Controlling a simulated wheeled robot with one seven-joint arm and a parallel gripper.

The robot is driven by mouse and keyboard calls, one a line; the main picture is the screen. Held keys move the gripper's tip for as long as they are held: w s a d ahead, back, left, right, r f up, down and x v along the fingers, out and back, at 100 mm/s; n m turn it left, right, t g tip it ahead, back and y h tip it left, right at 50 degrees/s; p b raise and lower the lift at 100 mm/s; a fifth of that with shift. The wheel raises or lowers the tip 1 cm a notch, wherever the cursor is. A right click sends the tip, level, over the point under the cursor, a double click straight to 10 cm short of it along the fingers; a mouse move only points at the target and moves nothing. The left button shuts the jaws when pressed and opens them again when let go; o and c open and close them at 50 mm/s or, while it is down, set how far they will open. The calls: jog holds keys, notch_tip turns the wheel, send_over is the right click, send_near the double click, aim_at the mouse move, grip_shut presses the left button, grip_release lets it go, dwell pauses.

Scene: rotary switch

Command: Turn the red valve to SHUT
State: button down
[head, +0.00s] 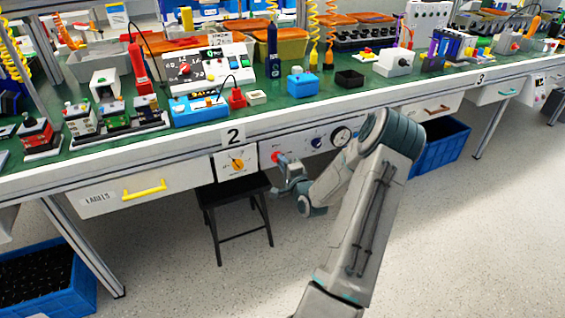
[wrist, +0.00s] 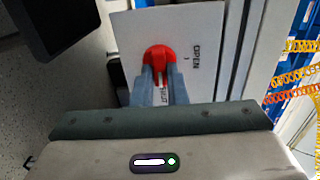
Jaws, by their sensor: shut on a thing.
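The red valve (wrist: 159,58) is a red handle on a white panel (wrist: 201,25) in the wrist view. OPEN is printed on the panel beside it, and part of the word SHUT shows between my fingers. My gripper (wrist: 160,75) is shut on the red handle, with a finger on each side of it. In the head view the valve (head: 277,157) is a small red spot on the bench front, and my gripper (head: 283,165) reaches it from the right. The fingers hide part of the handle and the label, so its exact angle is hard to read.
A black stool (head: 233,190) stands below. A drawer (head: 145,188) with a yellow handle is further left. Open floor lies in front.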

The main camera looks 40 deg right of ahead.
jog(key=c, duration=1.4)
grip_release()
jog(key=shift+c, duration=0.2)
jog(key=p+v, duration=0.2)
jog(key=v, duration=1.2)
jog(key=shift+w, duration=0.15)
